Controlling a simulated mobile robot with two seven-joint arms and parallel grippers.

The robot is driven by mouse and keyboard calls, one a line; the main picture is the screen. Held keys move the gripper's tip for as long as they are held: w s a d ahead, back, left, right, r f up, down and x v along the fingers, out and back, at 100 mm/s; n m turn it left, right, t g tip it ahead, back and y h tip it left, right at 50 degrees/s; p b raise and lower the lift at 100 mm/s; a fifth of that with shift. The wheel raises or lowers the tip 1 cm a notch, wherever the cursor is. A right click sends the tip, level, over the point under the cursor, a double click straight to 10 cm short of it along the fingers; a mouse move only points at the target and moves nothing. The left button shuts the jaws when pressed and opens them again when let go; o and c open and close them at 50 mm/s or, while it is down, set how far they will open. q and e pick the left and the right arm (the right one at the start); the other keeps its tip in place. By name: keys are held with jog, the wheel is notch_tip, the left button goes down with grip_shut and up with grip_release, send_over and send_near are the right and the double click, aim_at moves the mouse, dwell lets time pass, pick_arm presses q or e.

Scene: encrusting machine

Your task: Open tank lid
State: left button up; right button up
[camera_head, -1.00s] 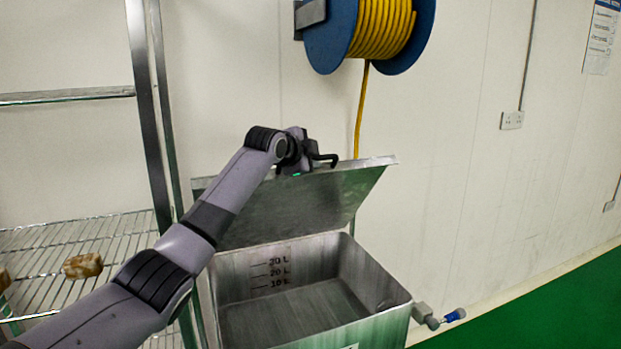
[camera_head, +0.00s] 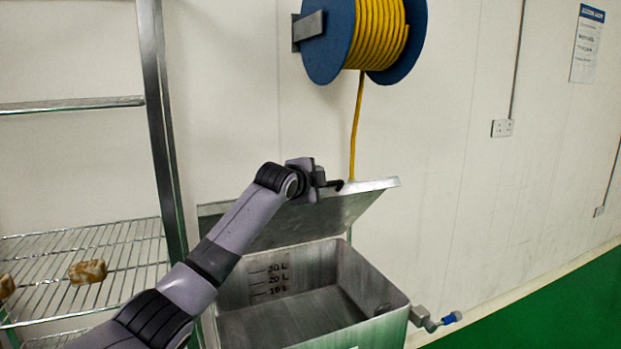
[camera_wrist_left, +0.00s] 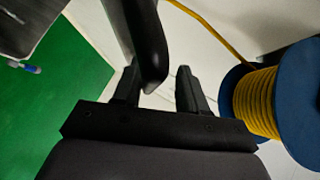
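The tank (camera_head: 395,325) is an open metal box with a dark grey interior and litre marks on its back wall. Its metal lid (camera_head: 340,212) is raised and tilts back behind the opening, with its inner face showing. My left gripper (camera_head: 331,184) is at the lid's upper edge, and a dark hook-shaped part shows there. In the left wrist view my two fingers (camera_wrist_left: 160,88) stand apart. A dark curved bar (camera_wrist_left: 148,45) reaches down close to the left finger; I cannot tell whether it touches. My right gripper is not in view.
A wire rack (camera_head: 120,250) with brown lumps (camera_head: 87,271) stands left of the tank. A blue reel (camera_head: 332,45) with yellow hose hangs on the wall above. A valve (camera_head: 425,318) sticks out at the tank's right. Green floor (camera_head: 560,310) is clear at the right.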

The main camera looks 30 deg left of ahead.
pick_arm(q)
jog(key=r+v, duration=0.1)
jog(key=v, duration=0.7)
jog(key=shift+w+a+r, duration=0.15)
jog(key=shift+w+a, duration=0.1)
jog(key=shift+a, duration=0.05)
dwell(0.7)
